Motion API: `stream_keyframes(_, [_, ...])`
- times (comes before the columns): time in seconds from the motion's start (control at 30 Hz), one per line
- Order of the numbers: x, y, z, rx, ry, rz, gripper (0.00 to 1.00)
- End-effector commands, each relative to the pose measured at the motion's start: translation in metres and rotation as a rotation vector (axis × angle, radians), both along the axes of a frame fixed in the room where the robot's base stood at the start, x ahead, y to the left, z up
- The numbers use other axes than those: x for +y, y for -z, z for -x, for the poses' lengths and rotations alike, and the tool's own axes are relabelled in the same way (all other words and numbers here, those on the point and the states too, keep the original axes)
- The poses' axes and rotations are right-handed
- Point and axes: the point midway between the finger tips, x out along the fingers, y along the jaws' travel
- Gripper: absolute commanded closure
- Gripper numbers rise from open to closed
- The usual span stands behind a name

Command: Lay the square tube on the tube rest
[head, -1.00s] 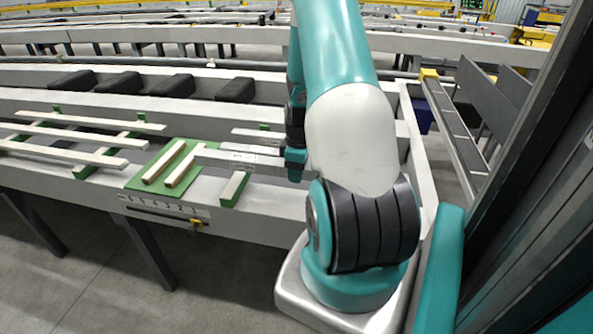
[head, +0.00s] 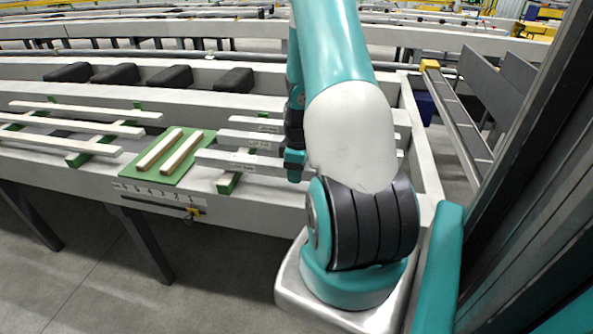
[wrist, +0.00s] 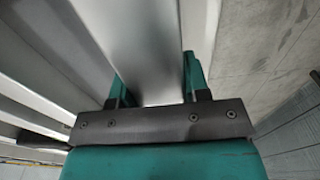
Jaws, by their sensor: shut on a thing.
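My gripper (head: 293,165) is shut on a silver square tube (head: 238,160), which sticks out to the left. In the wrist view the tube (wrist: 150,45) runs away from between the jaws (wrist: 158,92). In the head view the held tube passes over a green-sided bar with a pale top (head: 229,182), which seems to be part of the tube rest. I cannot tell whether the tube touches it. Two similar tubes, a middle one (head: 248,138) and a back one (head: 255,123), lie behind it, roughly parallel.
A green mat (head: 150,176) with two pale strips lies left of the held tube. Long pale bars (head: 80,127) lie across green supports farther left. Several dark blocks (head: 170,76) stand behind. A ruler-like plate (head: 150,193) is on the front edge.

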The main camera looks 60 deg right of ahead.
Motion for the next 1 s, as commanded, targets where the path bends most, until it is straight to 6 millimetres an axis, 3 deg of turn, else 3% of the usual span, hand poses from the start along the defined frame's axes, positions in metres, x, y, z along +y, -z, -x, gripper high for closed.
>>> stream_keyframes(0.67, [0.0, 0.011, 0.0, -0.001, 0.0, 0.001, 1.0])
stream_keyframes(0.7, [0.0, 0.011, 0.0, -0.001, 0.0, 0.001, 0.53])
stream_keyframes(0.8, [0.0, 0.011, 0.0, 0.0, 0.0, 0.001, 0.3])
stream_keyframes(1.0, [0.0, 0.011, 0.0, 0.0, 0.0, 0.0, 0.28])
